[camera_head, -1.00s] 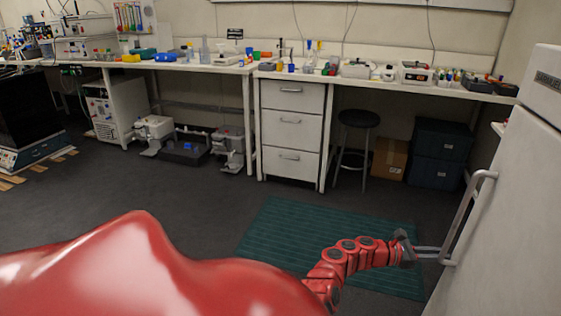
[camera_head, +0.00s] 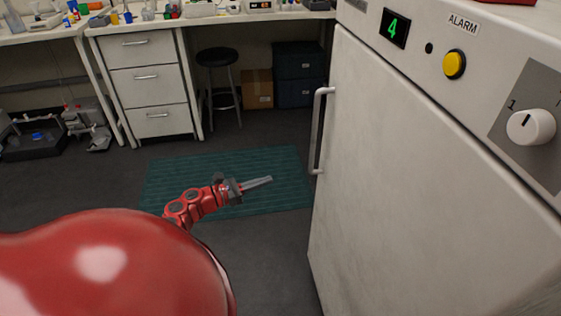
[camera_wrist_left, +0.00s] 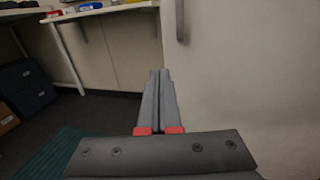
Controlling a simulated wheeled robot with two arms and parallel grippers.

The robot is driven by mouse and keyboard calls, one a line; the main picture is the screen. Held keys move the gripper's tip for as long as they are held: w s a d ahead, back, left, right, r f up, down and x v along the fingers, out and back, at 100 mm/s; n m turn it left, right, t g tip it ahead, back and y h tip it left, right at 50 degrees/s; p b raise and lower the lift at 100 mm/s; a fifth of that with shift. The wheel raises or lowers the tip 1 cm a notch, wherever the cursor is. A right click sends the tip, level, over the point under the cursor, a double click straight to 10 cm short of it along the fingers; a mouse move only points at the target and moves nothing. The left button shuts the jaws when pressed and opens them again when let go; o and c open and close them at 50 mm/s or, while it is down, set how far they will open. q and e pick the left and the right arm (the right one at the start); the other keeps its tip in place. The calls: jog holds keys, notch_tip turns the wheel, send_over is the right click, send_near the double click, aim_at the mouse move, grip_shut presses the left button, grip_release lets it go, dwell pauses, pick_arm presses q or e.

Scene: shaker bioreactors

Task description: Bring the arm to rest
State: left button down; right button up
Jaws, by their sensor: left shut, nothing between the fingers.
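My left gripper (camera_head: 258,184) is at the end of my red arm (camera_head: 192,205), above the green mat and left of the white fridge-like cabinet (camera_head: 400,180). Its fingers are together with nothing between them, and they point right toward the cabinet. In the left wrist view the closed fingers (camera_wrist_left: 160,100) point ahead, with the cabinet front (camera_wrist_left: 240,70) filling the right side. The gripper is apart from the cabinet's door handle (camera_head: 319,130) in the head view. My right gripper is not in view.
The cabinet's panel has a green "4" display (camera_head: 395,28), a yellow alarm button (camera_head: 454,64) and a white knob (camera_head: 531,126). A green mat (camera_head: 160,180) lies on the floor. A drawer unit (camera_head: 148,85), a stool (camera_head: 217,58) and dark boxes (camera_head: 299,93) stand behind.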

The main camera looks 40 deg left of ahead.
pick_arm(q)
jog(key=shift+s+a, duration=0.2)
jog(key=shift+s, duration=0.3)
